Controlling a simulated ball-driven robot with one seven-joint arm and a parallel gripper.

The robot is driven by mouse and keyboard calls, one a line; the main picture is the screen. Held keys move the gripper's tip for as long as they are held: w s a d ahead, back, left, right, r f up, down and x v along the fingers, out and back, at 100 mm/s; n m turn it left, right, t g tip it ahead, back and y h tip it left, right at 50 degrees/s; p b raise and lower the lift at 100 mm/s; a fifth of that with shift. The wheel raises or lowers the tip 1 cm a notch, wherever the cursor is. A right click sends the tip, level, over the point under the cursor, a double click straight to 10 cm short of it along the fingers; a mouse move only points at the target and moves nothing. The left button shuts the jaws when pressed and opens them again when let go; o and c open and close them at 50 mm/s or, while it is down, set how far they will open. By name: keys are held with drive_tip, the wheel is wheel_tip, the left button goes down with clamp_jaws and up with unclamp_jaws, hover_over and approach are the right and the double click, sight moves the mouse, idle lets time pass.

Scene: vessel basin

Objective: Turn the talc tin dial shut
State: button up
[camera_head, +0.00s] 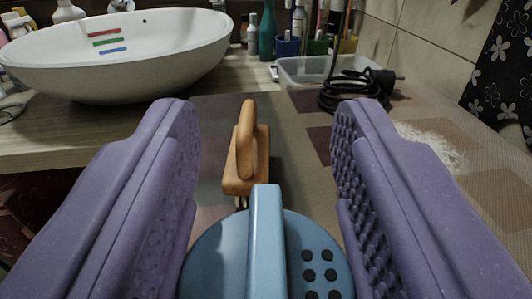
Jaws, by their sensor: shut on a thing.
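The talc tin dial (215,260) is a round blue disc at the bottom middle, cut off by the lower edge. A raised lighter blue bar (266,235) crosses it, pointing away from me. Several dark holes (320,275) show on its right half. My gripper (268,115) has two thick purple fingers with bumpy inner pads, one on each side of the dial. It is shut on the dial, gripping its sides low in the view. The tin's body is hidden below.
An orange-brown wooden brush-like object (246,155) stands just beyond the dial. A white basin (120,60) is at the back left. A coiled black cable (350,90) and clear tray (300,70) lie behind. White powder (430,145) is spilled at right.

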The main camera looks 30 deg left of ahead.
drive_tip(key=shift+s+a+n+g+y, duration=0.1)
drive_tip(key=shift+n+g+y, duration=0.45)
drive_tip(key=shift+y, duration=0.25)
drive_tip(key=o, duration=1)
drive_tip(key=p+v, duration=0.1)
drive_tip(key=v, duration=0.6)
drive_tip(key=shift+s+d+p, duration=0.25)
drive_tip(key=shift+s+p, duration=0.05)
